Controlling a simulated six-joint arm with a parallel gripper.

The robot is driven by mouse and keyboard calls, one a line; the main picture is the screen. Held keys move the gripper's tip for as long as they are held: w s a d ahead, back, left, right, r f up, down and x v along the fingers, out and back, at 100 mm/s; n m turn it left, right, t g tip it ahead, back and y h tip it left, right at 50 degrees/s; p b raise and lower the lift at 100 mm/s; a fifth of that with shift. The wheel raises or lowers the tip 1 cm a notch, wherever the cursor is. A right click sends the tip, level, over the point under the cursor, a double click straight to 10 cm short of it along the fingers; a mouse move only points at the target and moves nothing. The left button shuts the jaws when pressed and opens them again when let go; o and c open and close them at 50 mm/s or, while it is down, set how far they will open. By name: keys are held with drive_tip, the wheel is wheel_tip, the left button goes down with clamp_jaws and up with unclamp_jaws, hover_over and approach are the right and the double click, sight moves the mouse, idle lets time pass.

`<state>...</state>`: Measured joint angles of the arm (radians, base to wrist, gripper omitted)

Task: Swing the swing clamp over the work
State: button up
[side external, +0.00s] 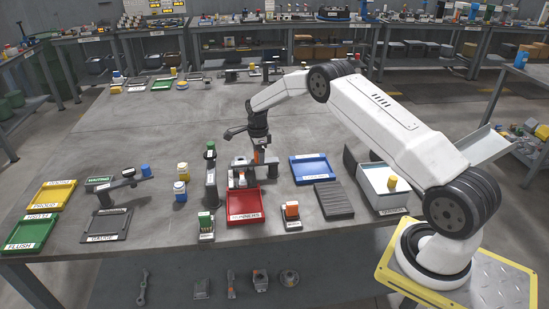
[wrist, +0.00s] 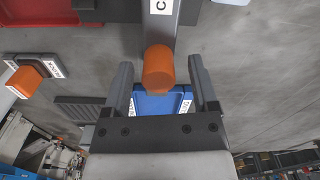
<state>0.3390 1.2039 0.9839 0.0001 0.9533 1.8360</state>
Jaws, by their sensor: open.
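The swing clamp (side external: 241,163) stands on the table behind the red tray, in the middle of the side view; its details are small there. In the wrist view a grey bar with a white label (wrist: 162,6) ends in an orange round knob (wrist: 158,66), which looks like the clamp's handle. My gripper (wrist: 160,75) is open, with one finger on each side of the knob and visible gaps. In the side view my gripper (side external: 260,150) points down at the clamp. The work under the clamp cannot be made out clearly.
A red tray (side external: 231,216) lies in front of the clamp, and a blue tray (side external: 327,178) to its right. A dark post with a green top (side external: 210,175) stands close on the left. An orange block on a stand (side external: 292,211) and a dark ribbed mat (side external: 333,200) are nearby.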

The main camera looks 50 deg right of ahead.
drive_tip(key=shift+r, duration=0.15)
drive_tip(key=shift+r, duration=3.75)
drive_tip(key=shift+s+a+r+n, duration=0.1)
drive_tip(key=shift+a+r+n, duration=0.15)
drive_tip(key=shift+a+n, duration=0.15)
drive_tip(key=s+a+r+n+t, duration=0.1)
drive_tip(key=s+a+r+n, duration=0.5)
drive_tip(key=s+a+n, duration=0.95)
drive_tip(key=s+n, duration=0.2)
drive_tip(key=s, duration=0.2)
drive_tip(key=s+a+n+t, duration=0.1)
drive_tip(key=s+a+n, duration=0.2)
drive_tip(key=s+n, duration=0.3)
drive_tip(key=s, duration=0.3)
drive_tip(key=shift+a+f+n+t, duration=0.25)
drive_tip(key=shift+a+n+t, duration=0.05)
drive_tip(key=shift+a+n, duration=0.05)
